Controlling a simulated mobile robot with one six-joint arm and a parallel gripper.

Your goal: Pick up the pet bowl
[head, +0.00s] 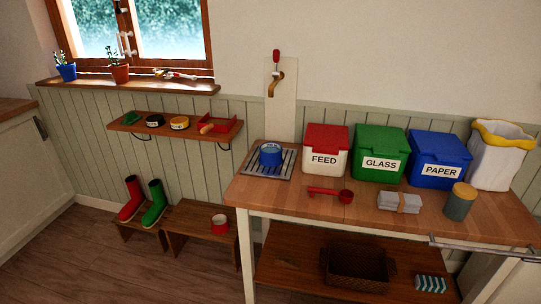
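A blue round bowl (271,155), the thing that looks most like the pet bowl, sits on a slatted metal rack (254,172) at the left end of the wooden counter. A smaller red round vessel with a pale inside (219,225) stands on the low wooden bench; I cannot tell whether it is a bowl or a cup. My gripper is not in view.
Right of the bowl stand the FEED (325,160), GLASS (379,163) and PAPER (439,170) bins. A red scoop (330,193) lies in front. A crank-handled fixture (276,75) rises behind. Boots (154,204) stand left of the counter; floor (90,260) is clear.

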